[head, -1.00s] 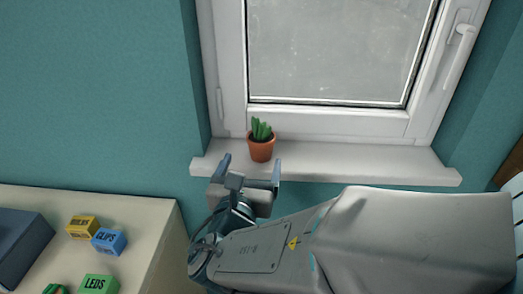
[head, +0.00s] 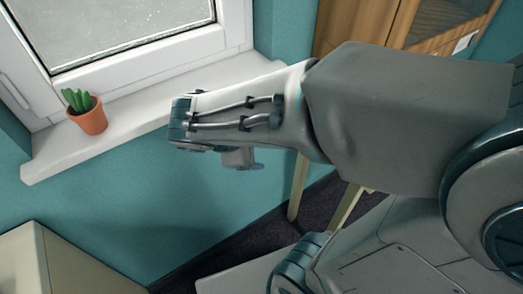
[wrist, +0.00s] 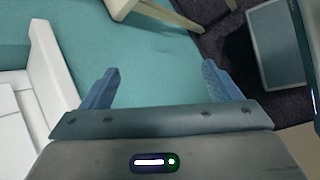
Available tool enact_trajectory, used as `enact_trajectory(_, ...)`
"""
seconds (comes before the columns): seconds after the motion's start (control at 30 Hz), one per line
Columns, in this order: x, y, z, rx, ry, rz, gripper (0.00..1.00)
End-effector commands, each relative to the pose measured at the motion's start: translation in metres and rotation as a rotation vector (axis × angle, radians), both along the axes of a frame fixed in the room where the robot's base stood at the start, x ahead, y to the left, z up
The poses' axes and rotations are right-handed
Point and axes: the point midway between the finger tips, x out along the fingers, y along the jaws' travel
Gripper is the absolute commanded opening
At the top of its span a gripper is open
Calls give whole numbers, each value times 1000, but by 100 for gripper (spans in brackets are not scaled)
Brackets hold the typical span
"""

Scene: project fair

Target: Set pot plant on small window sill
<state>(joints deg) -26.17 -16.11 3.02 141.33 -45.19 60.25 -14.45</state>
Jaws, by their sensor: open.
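The pot plant (head: 87,114), a green succulent in a terracotta pot, stands upright on the white window sill (head: 150,108), towards its left end in the head view. My gripper (wrist: 158,88) is open and empty in the wrist view, its two blue fingers wide apart with teal wall behind them. In the head view my wrist is in front of the sill's right part, well to the right of the plant and apart from it. My gripper is mostly hidden there behind the wrist. The plant does not show in the wrist view.
A cream cabinet (head: 75,262) stands at lower left. A wooden cabinet (head: 375,30) is at the back right. Pale wooden legs (head: 299,185) stand on the dark carpet below my arm. The sill between plant and wrist is clear.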

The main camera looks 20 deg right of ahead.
Motion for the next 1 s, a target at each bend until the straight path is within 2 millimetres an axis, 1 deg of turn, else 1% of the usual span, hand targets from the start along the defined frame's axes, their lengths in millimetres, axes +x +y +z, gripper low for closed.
enact_trajectory(0.03,-11,-11,-4,106,-14,-143,83)
enact_trajectory(0.07,-17,-14,-7,173,-23,-227,83)
enact_trajectory(0.1,-24,-17,-10,261,-38,-340,83)
enact_trajectory(0.2,-37,-18,-14,468,-87,-602,83)
enact_trajectory(0.3,-43,-16,-14,641,-139,-819,83)
enact_trajectory(0.4,-44,-14,-11,763,-179,-968,83)
enact_trajectory(0.5,-44,-12,-8,832,-203,-1052,83)
enact_trajectory(0.57,-43,-11,-7,853,-209,-1074,83)
enact_trajectory(0.87,-43,-10,-7,859,-210,-1080,83)
enact_trajectory(0.9,-43,-10,-7,858,-209,-1080,81)
enact_trajectory(0.97,-43,-10,-7,857,-209,-1080,64)
enact_trajectory(1.0,-43,-10,-7,857,-209,-1079,53)
